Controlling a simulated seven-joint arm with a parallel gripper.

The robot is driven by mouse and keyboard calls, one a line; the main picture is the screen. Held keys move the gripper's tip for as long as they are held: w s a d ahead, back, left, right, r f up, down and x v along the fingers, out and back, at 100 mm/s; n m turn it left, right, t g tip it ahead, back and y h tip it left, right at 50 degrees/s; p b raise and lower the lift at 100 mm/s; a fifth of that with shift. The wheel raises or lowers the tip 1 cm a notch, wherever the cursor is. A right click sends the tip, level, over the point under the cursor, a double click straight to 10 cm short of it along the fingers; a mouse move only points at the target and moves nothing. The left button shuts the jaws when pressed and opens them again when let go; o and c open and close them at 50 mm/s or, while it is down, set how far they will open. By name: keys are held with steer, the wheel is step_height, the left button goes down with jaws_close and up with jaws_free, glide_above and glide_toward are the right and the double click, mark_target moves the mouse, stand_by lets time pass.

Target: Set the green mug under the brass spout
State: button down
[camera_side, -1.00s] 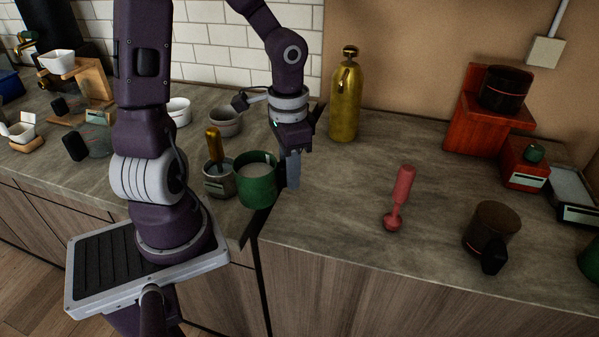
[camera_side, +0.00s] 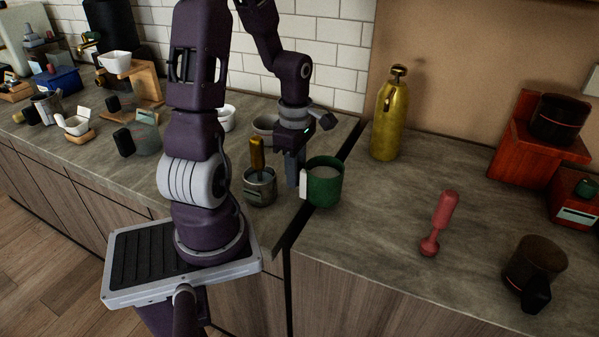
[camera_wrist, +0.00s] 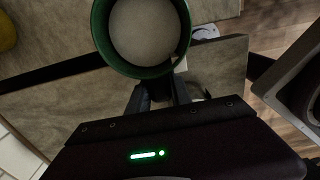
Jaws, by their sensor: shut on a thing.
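The green mug (camera_side: 330,190) is upright at the centre of the side view, with its pale handle toward the left. My gripper (camera_side: 296,172) is at its left side, shut on the handle. In the wrist view the mug (camera_wrist: 143,70) shows from above, with a pale inside, just beyond my fingers (camera_wrist: 159,95). Whether the mug touches the counter is hard to tell. A small brass-coloured spout (camera_side: 90,38) shows on a dark machine at the far upper left, well away from the mug.
A grey pot with a gold-handled tool (camera_side: 258,190) stands just left of the mug. A pale bowl (camera_side: 266,127) is behind my gripper. A brass bottle (camera_side: 389,118) stands to the right, a red tool (camera_side: 440,222) nearer. A dark gap (camera_side: 300,222) divides the counter.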

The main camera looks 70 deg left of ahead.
steer(key=shift+s+a, duration=0.1)
steer(key=w+a, duration=0.1)
steer(key=w, duration=0.5)
steer(key=w+a, duration=0.2)
steer(key=w, duration=0.5)
steer(key=w+a, duration=0.1)
steer(key=w, duration=0.5)
steer(key=shift+w+a+f, duration=0.15)
steer(key=shift+w+a, duration=0.05)
steer(key=shift+a, duration=0.2)
steer(key=shift+f, duration=0.6)
steer(key=shift+f, duration=0.5)
steer(key=c, duration=1.1)
jaws_free()
step_height(320, 180, up, 7)
steer(key=shift+r, duration=0.1)
